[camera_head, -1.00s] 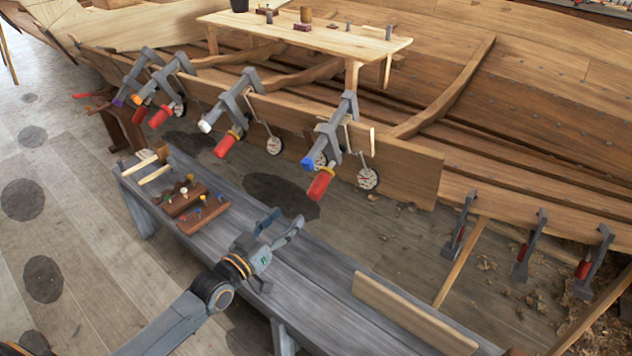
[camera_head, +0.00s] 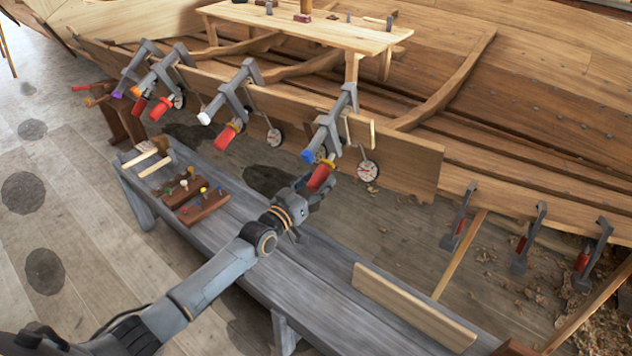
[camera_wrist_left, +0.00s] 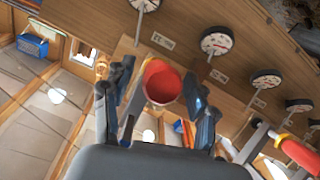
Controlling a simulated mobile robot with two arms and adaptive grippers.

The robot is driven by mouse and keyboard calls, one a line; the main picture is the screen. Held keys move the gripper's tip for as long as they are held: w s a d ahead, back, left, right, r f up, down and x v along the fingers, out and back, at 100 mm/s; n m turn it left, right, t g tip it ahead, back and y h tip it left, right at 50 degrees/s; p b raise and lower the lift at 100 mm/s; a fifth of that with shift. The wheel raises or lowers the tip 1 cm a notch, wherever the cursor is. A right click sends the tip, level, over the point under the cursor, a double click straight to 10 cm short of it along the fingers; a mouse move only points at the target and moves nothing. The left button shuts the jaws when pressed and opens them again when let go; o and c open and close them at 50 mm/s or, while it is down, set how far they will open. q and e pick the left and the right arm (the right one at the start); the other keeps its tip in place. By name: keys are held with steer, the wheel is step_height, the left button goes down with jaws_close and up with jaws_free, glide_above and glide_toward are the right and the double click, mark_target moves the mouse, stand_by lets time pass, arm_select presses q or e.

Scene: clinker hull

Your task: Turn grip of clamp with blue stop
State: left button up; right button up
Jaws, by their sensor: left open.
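The clamp with the blue stop (camera_head: 308,156) is the rightmost of the big clamps on the hull plank. Its grey frame (camera_head: 334,122) slants down toward me and ends in a red grip (camera_head: 321,175). My left gripper (camera_head: 315,189) is at the lower end of this grip. In the left wrist view the round end of the red grip (camera_wrist_left: 162,82) lies between the two open fingers of my left gripper (camera_wrist_left: 158,88). Gaps show on both sides; I cannot tell how deep the grip sits. My right gripper is not in view.
Other clamps with white (camera_head: 204,118), orange (camera_head: 135,91) and purple stops hang to the left. A dial gauge (camera_head: 368,170) hangs just right of the blue-stop clamp. The grey bench (camera_head: 330,271) lies below my arm, bearing pegged wooden blocks (camera_head: 204,208) and a loose board (camera_head: 412,308).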

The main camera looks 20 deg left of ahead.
arm_select(q)
steer(key=c, duration=1.2)
steer(key=shift+o, duration=0.2)
steer(key=m+y+p, duration=0.1)
steer(key=p, duration=0.2)
steer(key=shift+r, duration=0.15)
steer(key=shift+d+m+y+p, duration=0.1)
steer(key=shift+m+y+p, duration=0.5)
steer(key=shift+m, duration=0.1)
steer(key=shift+m+t+y, duration=0.3)
steer(key=shift+m+y, duration=0.1)
steer(key=shift+m, duration=0.2)
steer(key=o, duration=1.2)
steer(key=shift+c, duration=0.2)
